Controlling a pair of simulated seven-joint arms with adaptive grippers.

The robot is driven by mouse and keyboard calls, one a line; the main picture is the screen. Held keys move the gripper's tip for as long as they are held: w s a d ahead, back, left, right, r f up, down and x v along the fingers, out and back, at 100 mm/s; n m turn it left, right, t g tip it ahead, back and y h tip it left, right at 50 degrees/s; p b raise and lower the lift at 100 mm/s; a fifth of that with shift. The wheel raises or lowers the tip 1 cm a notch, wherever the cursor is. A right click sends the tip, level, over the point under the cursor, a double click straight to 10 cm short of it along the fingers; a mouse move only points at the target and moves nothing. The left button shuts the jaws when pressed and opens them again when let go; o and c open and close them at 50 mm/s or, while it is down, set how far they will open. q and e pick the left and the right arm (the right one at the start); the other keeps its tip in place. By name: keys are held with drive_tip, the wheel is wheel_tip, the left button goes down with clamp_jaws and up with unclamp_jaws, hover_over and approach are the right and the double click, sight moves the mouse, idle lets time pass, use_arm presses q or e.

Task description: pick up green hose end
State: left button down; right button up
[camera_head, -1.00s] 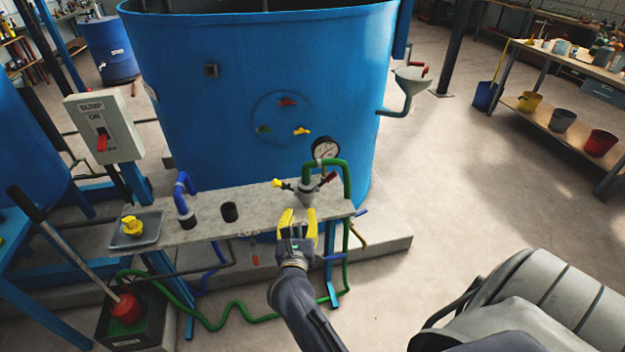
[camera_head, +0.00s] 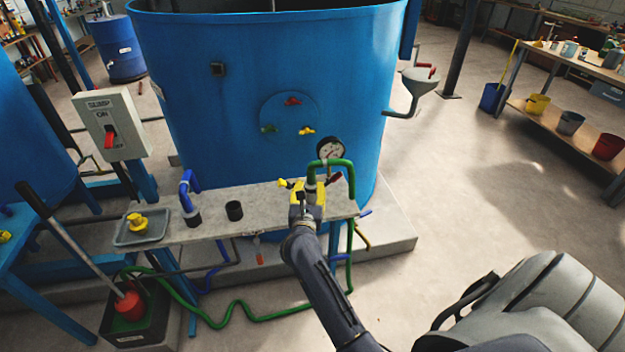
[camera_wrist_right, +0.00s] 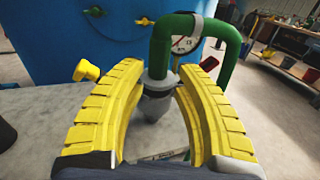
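The green hose (camera_head: 346,164) arches over the right end of the grey bench, and its end goes down into a grey fitting there. In the right wrist view the green hose end (camera_wrist_right: 160,52) meets the grey fitting (camera_wrist_right: 157,92). My right gripper (camera_head: 311,188) has yellow fingers and is at the fitting. In the right wrist view my right gripper (camera_wrist_right: 157,78) is open, with one finger on each side of the fitting and visible gaps. The hose end is just beyond and above the fingertips. My left gripper does not show.
A pressure gauge (camera_head: 330,150) stands behind the hose. A yellow valve handle (camera_wrist_right: 86,71) and a red handle (camera_wrist_right: 209,64) flank the fitting. A blue hose (camera_head: 187,188), a black cup (camera_head: 234,211) and a tray (camera_head: 122,239) are left on the bench. The blue tank (camera_head: 230,120) stands behind.

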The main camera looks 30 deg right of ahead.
sight(311, 180)
drive_tip(key=shift+x, duration=2.7)
drive_tip(key=shift+o, duration=0.2)
clamp_jaws()
